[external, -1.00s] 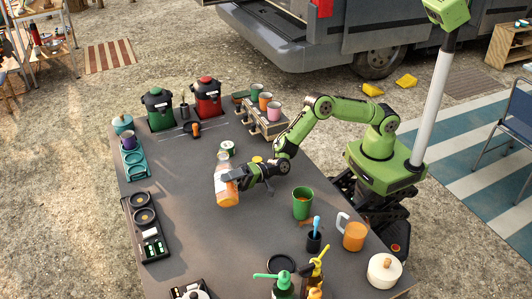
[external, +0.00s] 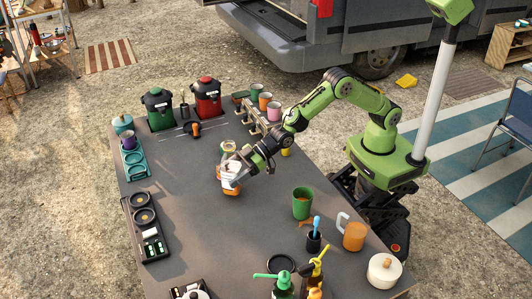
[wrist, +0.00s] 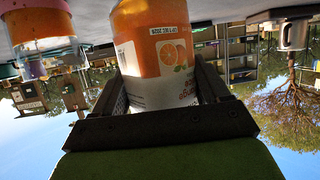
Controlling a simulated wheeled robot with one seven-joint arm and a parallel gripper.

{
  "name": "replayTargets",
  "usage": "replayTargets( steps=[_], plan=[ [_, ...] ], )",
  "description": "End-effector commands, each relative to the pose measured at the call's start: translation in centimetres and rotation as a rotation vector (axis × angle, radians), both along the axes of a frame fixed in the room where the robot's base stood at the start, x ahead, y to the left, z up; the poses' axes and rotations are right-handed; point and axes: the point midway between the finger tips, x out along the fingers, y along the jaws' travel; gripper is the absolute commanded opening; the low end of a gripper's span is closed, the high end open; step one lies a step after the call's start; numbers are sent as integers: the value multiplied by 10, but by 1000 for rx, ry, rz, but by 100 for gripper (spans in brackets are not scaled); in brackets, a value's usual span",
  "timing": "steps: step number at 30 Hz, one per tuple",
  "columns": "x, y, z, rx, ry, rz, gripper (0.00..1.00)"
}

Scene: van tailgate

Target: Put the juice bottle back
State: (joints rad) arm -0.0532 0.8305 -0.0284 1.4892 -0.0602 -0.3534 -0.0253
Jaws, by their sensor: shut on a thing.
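The juice bottle (external: 230,188), with an orange lower part and a white label, is near the middle of the dark table in the external view. My gripper (external: 243,163) is shut on it from the right. In the wrist view, the bottle's orange-and-white label (wrist: 160,60) with orange fruit pictures sits between the two dark fingers of my gripper (wrist: 160,95). The bottle's top is hard to make out, and I cannot tell whether its base touches the table.
A wooden rack (external: 258,122) with cups is at the back right. Green (external: 158,108) and red (external: 207,96) pots stand at the back left. A green cup (external: 302,203) is at front right.

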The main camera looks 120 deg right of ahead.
Motion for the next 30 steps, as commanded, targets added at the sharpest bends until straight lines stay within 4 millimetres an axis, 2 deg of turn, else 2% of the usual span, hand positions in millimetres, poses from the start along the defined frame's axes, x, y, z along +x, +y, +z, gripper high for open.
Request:
replayTargets(
  steps=[5, 12, 15, 18, 20, 27, 30],
  plan=[
    [-49, -6, 23, 4, -1, 129, 34],
    [-126, -3, 62, 6, -4, 265, 34],
    [-147, 0, 75, 7, -4, 290, 34],
    [-159, 1, 82, 6, -4, 299, 34],
    [-162, 1, 80, 7, -2, 303, 34],
    [-163, 1, 26, 7, 2, 302, 34],
    [-163, 1, 17, 7, -1, 303, 34]
  ],
)
